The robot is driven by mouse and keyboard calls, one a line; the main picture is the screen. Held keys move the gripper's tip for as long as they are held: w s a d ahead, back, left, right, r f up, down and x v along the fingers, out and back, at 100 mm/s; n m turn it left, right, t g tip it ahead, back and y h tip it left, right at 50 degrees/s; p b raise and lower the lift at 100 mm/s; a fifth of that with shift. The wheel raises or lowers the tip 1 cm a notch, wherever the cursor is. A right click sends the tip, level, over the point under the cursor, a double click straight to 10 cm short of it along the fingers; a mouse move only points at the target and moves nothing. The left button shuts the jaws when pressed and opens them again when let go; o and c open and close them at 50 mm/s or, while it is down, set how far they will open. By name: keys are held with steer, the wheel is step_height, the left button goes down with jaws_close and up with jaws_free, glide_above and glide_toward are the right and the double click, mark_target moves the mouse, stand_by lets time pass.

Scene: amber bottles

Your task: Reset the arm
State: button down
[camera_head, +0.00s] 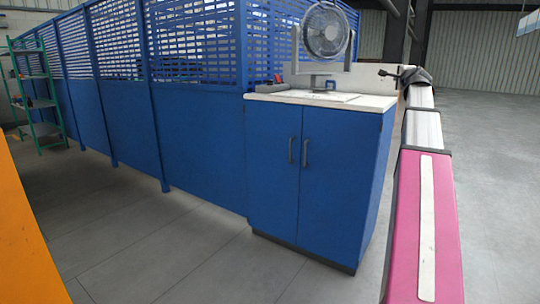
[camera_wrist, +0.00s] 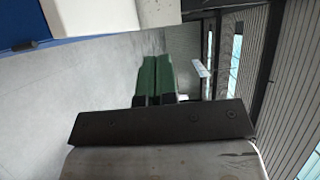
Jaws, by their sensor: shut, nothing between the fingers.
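My arm stretches forward along the right side of the head view, and its dark end shows beside the right edge of the cabinet's counter. My gripper (camera_wrist: 156,62) shows in the wrist view, its two green fingers together with nothing between them. No amber bottles can be seen in either view.
A blue cabinet (camera_head: 318,180) with a white counter (camera_head: 318,97) stands just left of my arm. A fan (camera_head: 325,32) stands on it. A blue slatted partition (camera_head: 190,135) runs left to a green shelf rack (camera_head: 38,100). Open floor (camera_head: 500,180) lies right.

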steer(key=s+a+f+n+g+y, duration=0.1)
steer(key=s+a+f+n+g, duration=0.15)
steer(key=a+f, duration=0.75)
steer(key=s+a+f+n+g+y, duration=0.1)
steer(key=a+f+n+g, duration=0.25)
steer(key=f, duration=1.35)
steer(key=s+a+f+n+g+y, duration=0.1)
steer(key=s+a+f+n+g, duration=0.15)
steer(key=a+f, duration=0.75)
steer(key=s+a+f+n+g, duration=0.3)
steer(key=s+f, duration=0.5)
steer(key=f, duration=0.2)
steer(key=s+a+f+n+g, duration=0.3)
steer(key=s+a+f+n, duration=0.1)
steer(key=s+f, duration=0.5)
steer(key=s+a+f+n+g+h, duration=0.1)
steer(key=s+a+f+n+g, duration=0.2)
steer(key=s+f, duration=0.5)
step_height(320, 180, down, 3)
steer(key=shift+s+a+f, duration=0.1)
steer(key=shift+s+a, duration=0.3)
